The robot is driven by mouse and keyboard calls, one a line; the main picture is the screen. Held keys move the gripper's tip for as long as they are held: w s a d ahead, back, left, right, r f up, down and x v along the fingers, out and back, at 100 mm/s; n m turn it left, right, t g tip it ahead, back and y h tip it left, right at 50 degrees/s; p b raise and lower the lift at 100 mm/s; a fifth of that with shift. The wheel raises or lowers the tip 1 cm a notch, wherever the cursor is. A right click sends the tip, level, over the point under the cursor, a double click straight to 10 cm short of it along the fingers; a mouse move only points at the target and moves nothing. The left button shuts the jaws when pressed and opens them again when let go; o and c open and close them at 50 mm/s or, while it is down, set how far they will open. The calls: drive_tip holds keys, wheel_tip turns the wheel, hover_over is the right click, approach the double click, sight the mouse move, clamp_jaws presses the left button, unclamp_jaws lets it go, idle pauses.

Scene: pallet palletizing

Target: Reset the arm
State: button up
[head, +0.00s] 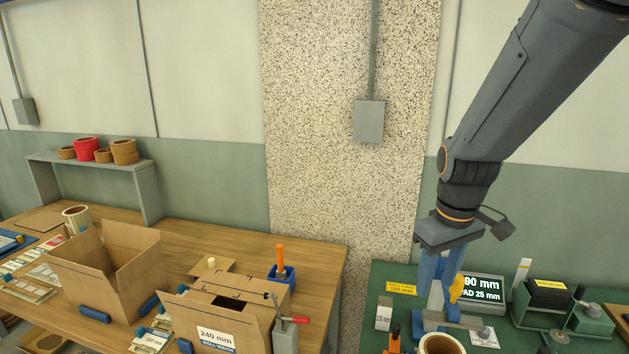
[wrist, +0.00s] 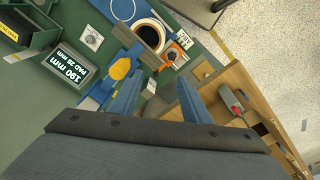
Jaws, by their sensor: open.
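My arm comes down from the top right of the head view. My gripper (head: 437,292) hangs from it with its blue fingers pointing down over the green bench (head: 380,290). In the wrist view my gripper (wrist: 158,100) shows two blue fingers spread apart, with nothing seen held between them. A brown-rimmed roll (head: 440,345) stands just below and in front of the fingers in the head view. It also shows beyond the fingers in the wrist view (wrist: 150,36). Part of the blue fixture near the fingers is hidden by my gripper.
A display (head: 482,288) and a green device (head: 560,308) stand right of my gripper. The wooden table (head: 200,232) at left holds an open carton (head: 110,270) and a carton labelled 240 mm (head: 222,318). A shelf (head: 150,180) carries several rolls. The air above the wooden table is free.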

drive_tip(key=s+a+f+m+t, duration=0.1)
drive_tip(key=s+a+f+m, duration=0.3)
drive_tip(key=s+a, duration=0.2)
wheel_tip(320, 180, down, 13)
drive_tip(key=w+b, duration=0.1)
drive_tip(key=b, duration=1)
drive_tip(key=shift+r+g, duration=0.2)
drive_tip(key=shift+g, duration=0.2)
drive_tip(key=shift+w+a, duration=0.1)
